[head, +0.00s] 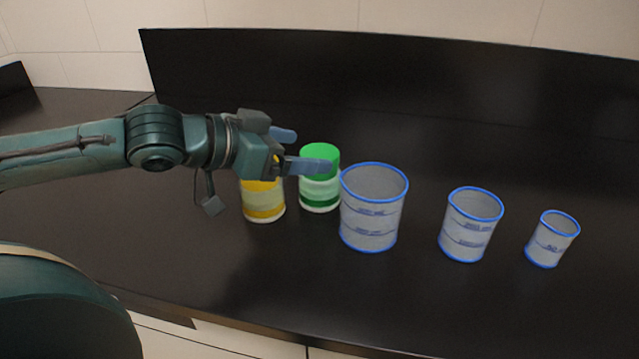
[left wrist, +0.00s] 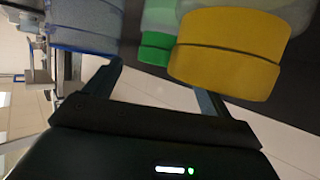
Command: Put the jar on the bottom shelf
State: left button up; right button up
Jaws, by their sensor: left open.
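Two jars stand side by side on the black counter. One is a pale jar with yellow bands (head: 264,203), its top partly hidden by my gripper. The other is a pale jar with a green lid (head: 320,152) and a green band, just right of it. My left gripper (head: 302,150) is open and empty, its blue-grey fingers pointing right above the jars. In the left wrist view the yellow lid (left wrist: 228,55) and green lid (left wrist: 154,50) show beyond the open fingers, the yellow one nearer. No shelf is in view, and my right gripper is not seen.
Right of the jars stand three clear beakers with blue rims: a large one (head: 371,212), a medium one (head: 469,228) and a small one (head: 552,240). A black backsplash (head: 400,75) runs behind.

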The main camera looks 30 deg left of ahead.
pick_arm(q)
jog(key=shift+w+d+f, duration=0.2)
jog(key=shift+w+d, duration=0.1)
jog(key=shift+w, duration=0.3)
jog(key=shift+w+d+f, duration=0.25)
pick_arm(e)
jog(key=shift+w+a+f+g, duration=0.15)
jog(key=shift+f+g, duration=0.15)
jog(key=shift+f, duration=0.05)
pick_arm(q)
jog(key=shift+c, duration=0.5)
jog(key=c, duration=1.6)
jog(key=shift+o, duration=0.2)
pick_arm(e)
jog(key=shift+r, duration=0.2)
pick_arm(q)
jog(key=shift+r+p, duration=0.1)
jog(key=shift+p, duration=0.2)
